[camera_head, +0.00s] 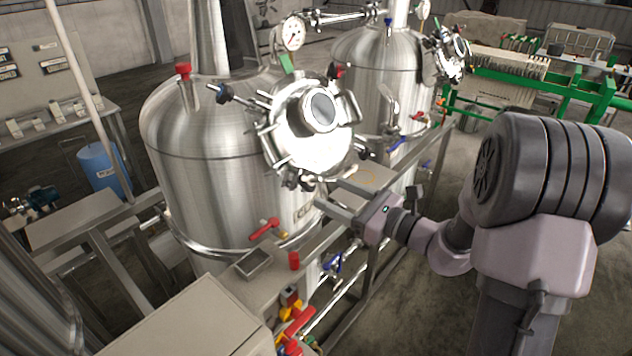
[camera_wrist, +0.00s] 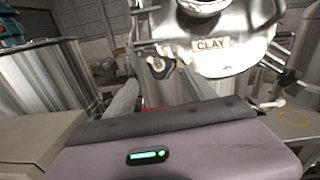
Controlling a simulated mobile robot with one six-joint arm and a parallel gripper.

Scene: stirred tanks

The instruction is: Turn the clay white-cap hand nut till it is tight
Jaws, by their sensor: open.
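A dark hand nut with a pale centre (camera_wrist: 160,67) shows at the lid's lower rim in the wrist view, beyond my fingertips. I cannot clearly tell that its cap is white. Dark knobs (camera_head: 290,182) hang at the lower rim in the head view; which one matches is unclear. My gripper (camera_head: 333,192) is below and right of the lid.
Another nut with a blue cap (camera_head: 222,93) sticks out at the lid's upper left. A red valve handle (camera_head: 265,228) is on the near tank's lower side. A second tank (camera_head: 375,85) stands behind. A grey box (camera_head: 190,325) is at the front.

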